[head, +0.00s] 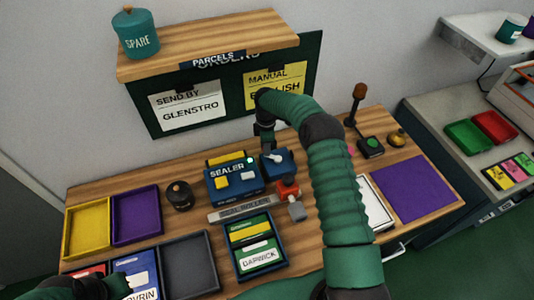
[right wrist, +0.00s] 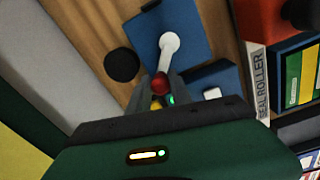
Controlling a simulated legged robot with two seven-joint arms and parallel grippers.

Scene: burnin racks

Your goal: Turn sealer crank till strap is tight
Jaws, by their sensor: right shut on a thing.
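The blue sealer (head: 233,178) sits mid-table, with a lit green light on top. Beside it is a blue crank block (head: 279,163) with a white crank arm (right wrist: 169,43). My right gripper (head: 267,147) reaches down to it. In the right wrist view its fingers are shut on the crank's red knob (right wrist: 160,83).
A tray with a GAPWICK card (head: 262,258) stands in front of the roller. Yellow (head: 87,228) and purple (head: 136,214) trays are left. A dark round knob (head: 179,195) stands left of the sealer. A brown-handled lever (head: 356,102) and a purple mat (head: 412,187) are right.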

